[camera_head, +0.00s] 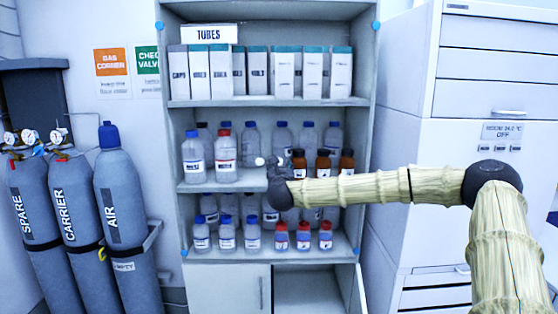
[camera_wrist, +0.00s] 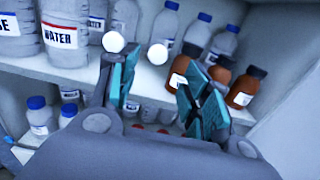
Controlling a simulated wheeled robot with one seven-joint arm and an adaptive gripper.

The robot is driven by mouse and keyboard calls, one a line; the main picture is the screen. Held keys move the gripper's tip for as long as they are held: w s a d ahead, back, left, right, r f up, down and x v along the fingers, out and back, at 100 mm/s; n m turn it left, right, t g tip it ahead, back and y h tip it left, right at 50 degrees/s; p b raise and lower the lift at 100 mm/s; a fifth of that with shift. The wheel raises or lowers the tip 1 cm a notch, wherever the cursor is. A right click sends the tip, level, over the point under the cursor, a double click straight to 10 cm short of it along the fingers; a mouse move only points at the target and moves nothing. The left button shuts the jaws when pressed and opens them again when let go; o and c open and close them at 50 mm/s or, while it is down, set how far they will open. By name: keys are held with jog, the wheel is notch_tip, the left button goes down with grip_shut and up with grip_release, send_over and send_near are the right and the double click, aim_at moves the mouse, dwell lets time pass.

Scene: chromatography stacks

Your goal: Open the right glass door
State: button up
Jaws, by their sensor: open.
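The glass doors cover the middle of the tall shelf cabinet (camera_head: 171,135); their panes are so clear that I cannot make out their edges. Two white round knobs show in the wrist view, a left knob (camera_wrist: 113,41) and a right knob (camera_wrist: 158,54). In the head view the left knob (camera_head: 259,161) shows beside my gripper (camera_head: 273,172). My gripper is open and empty at the cabinet front. In the wrist view its fingers (camera_wrist: 160,88) are spread, with the right knob showing beyond the gap and the left knob just above the left finger. No contact is visible.
Bottles, including brown bottles (camera_head: 323,163), stand on the shelves behind. A drawer cabinet (camera_head: 462,150) stands close on the right. Gas cylinders (camera_head: 125,215) stand at left. Below, a lower right compartment (camera_head: 309,289) is open, with its door (camera_head: 358,292) swung outward.

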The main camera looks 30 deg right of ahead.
jog(key=shift+p+x, duration=2.25)
jog(key=shift+x, duration=2.75)
jog(key=shift+a, duration=0.15)
grip_shut()
